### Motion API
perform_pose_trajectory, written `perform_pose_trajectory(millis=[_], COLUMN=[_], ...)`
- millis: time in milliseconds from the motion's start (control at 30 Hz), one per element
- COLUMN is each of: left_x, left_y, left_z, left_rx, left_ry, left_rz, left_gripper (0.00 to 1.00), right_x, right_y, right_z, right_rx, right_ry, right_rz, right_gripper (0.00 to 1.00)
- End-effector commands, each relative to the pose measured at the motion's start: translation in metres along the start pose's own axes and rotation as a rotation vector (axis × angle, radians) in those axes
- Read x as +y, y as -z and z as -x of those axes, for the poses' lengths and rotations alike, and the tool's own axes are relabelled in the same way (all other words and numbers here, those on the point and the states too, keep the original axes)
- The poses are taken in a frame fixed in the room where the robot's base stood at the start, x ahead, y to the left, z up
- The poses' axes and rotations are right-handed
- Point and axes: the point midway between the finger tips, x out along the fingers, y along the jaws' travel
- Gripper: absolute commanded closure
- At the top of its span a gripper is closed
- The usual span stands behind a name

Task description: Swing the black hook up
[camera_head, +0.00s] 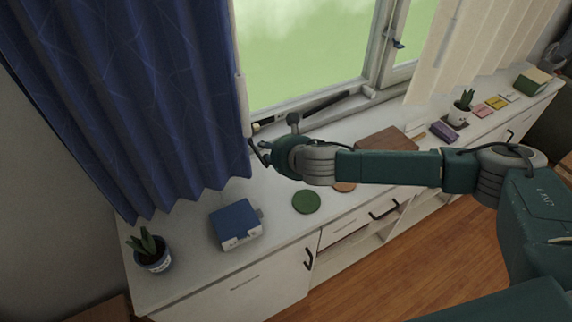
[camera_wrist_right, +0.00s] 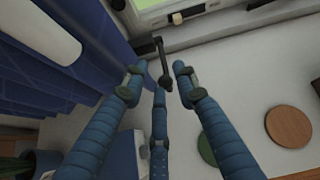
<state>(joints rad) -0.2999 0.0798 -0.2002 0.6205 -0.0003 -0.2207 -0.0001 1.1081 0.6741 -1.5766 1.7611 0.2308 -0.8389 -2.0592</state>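The black hook (camera_wrist_right: 160,58) is a thin dark piece with a small crossbar at its upper end, standing in front of the window sill in the right wrist view. Its lower end is close to the tip of my middle finger; I cannot tell if they touch. My right gripper (camera_wrist_right: 158,82) is open, with one finger on each side of the hook's lower end and apart from it. In the head view my right gripper (camera_head: 268,147) is beside the blue curtain's edge, and the hook is hard to make out there. My left gripper is out of view.
A blue curtain (camera_head: 120,95) hangs at the left. The white cabinet top (camera_head: 285,228) holds a blue box (camera_head: 235,220), a potted plant (camera_head: 151,252) and a green disc (camera_head: 306,201). A dark bar (camera_head: 325,104) lies along the window's lower edge. The cabinet's front middle is clear.

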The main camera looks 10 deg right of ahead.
Motion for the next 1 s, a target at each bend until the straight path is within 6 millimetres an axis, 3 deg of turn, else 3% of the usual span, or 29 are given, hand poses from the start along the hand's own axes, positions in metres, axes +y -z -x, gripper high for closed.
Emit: perform_pose_trajectory(millis=[1000], left_x=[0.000], left_y=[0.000], left_z=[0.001], left_rx=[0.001], left_ry=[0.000], left_rz=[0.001], left_gripper=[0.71], right_x=[0.006], right_y=[0.033], right_z=[0.064], right_rx=[0.001], right_ry=[0.000], right_rz=[-0.001], right_gripper=[0.71])
